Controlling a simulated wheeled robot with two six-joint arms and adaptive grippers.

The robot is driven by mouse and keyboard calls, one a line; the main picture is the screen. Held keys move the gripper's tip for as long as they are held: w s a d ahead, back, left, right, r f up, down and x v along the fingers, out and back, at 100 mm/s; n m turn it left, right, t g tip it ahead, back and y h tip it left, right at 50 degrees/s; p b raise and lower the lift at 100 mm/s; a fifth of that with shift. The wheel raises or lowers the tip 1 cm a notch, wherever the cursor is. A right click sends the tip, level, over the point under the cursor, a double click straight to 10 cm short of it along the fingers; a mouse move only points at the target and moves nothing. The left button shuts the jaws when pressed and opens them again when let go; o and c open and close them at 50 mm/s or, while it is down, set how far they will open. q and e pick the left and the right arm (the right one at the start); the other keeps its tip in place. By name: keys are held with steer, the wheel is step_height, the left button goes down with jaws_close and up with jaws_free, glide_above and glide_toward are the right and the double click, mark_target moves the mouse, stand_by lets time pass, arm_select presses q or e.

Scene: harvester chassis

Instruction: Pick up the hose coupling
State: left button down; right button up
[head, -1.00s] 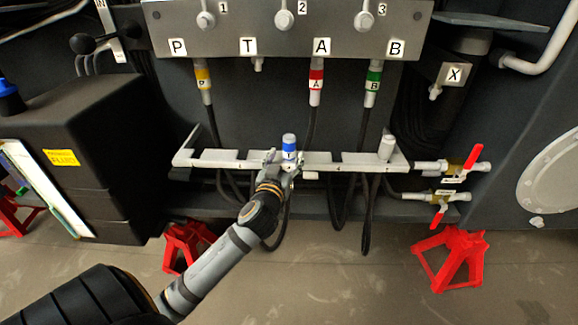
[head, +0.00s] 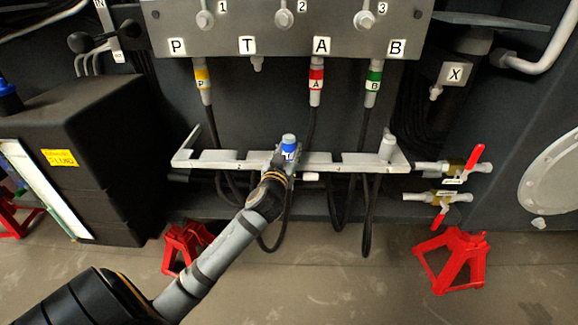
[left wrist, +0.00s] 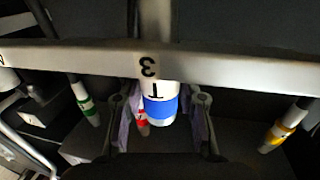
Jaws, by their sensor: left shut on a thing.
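The hose coupling (head: 288,147) with a blue band marked T stands in the grey rack bar (head: 220,160). My left gripper (head: 284,158) is shut on it from the front, at the level of the bar. In the left wrist view the blue-banded coupling (left wrist: 160,107) sits between the two fingers, close to the bar (left wrist: 230,62) with a 3 on it. The coupling's lower end and hose are partly hidden behind the bar and gripper. My right gripper is not seen.
Couplings with yellow (head: 203,79), red (head: 316,80) and green (head: 374,82) bands hang from ports P, A and B. Port T (head: 257,64) is free. Red-handled valves (head: 470,163) stick out at the right. Hoses hang below the bar.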

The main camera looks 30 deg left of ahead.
arm_select(q)
steer(key=shift+r, duration=0.1)
step_height(320, 180, up, 9)
steer(key=p, duration=0.3)
steer(key=shift+p, duration=0.4)
steer(key=shift+r, duration=0.5)
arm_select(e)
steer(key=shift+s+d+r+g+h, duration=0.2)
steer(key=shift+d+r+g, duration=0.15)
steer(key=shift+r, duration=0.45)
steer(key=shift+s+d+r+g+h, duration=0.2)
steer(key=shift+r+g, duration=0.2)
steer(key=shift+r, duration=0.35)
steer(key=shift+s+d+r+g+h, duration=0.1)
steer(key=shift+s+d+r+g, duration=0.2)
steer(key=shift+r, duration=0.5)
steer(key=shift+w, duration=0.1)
arm_select(q)
steer(key=shift+r+p, duration=0.85)
steer(key=shift+p, duration=0.15)
steer(key=shift+f, duration=0.1)
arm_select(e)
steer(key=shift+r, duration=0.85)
